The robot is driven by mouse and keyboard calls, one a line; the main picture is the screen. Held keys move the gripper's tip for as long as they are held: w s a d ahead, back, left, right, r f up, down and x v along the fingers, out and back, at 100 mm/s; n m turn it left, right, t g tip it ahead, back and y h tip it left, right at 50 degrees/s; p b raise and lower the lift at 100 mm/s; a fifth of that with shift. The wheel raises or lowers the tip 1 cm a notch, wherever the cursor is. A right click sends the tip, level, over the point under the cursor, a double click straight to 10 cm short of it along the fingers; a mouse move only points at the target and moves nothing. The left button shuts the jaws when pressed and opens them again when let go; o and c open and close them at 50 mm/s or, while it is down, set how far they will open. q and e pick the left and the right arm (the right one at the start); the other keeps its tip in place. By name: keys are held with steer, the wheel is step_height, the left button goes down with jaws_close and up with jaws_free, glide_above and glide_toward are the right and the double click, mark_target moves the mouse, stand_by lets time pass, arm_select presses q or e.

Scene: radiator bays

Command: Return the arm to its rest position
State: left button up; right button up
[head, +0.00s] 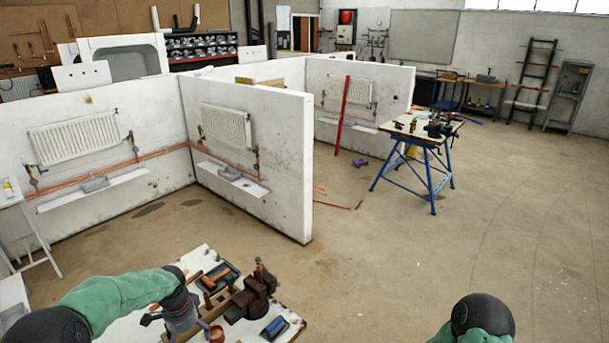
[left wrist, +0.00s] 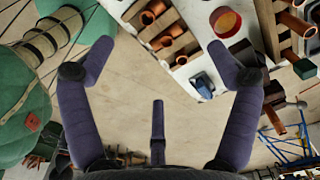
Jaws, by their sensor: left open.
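My left arm, with a green sleeve, comes in at the lower left of the head view, over the left part of the near workbench (head: 130,328). In the left wrist view my left gripper (left wrist: 160,52) has its dark fingers spread wide, with nothing between them but bare floor beyond. The bench top with copper fittings (left wrist: 172,40) lies past the fingertips at the upper right there. My right arm shows only as a dark joint and green sleeve at the bottom right of the head view; its gripper is out of frame.
The near bench holds a brown vise (head: 252,298), a blue box (head: 275,328), a dark tray (head: 220,276) and copper fittings. White partition walls (head: 110,150) with radiators (head: 75,138) stand behind. A blue-legged workbench (head: 430,165) stands farther back. The floor at right is clear.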

arm_select(q)
steer(key=s+d+f+n+h+b, duration=0.1)
steer(key=s+d+f+n+b, duration=0.2)
steer(key=f, duration=0.6)
steer(key=s+d+f+n+h+b, duration=0.1)
steer(key=s+d+f+n+b, duration=0.2)
steer(key=s+d+f, duration=0.5)
steer(key=s+d+f+n+h+b, duration=0.2)
steer(key=s+d+f, duration=0.3)
steer(key=d+f, duration=0.4)
step_height(320, 180, down, 2)
steer(key=shift+s+f+n+b, duration=0.15)
steer(key=shift+f+n+b, duration=0.1)
steer(key=shift+n+b, duration=0.25)
steer(key=shift+o, duration=1.1)
steer(key=s+d+f+n+b, duration=0.2)
steer(key=s+f+n, duration=0.1)
steer(key=s, duration=0.5)
steer(key=shift+d+f+n+b, duration=0.25)
steer(key=shift+f+n+b, duration=0.05)
steer(key=shift+f, duration=0.1)
steer(key=shift+s+a, duration=0.1)
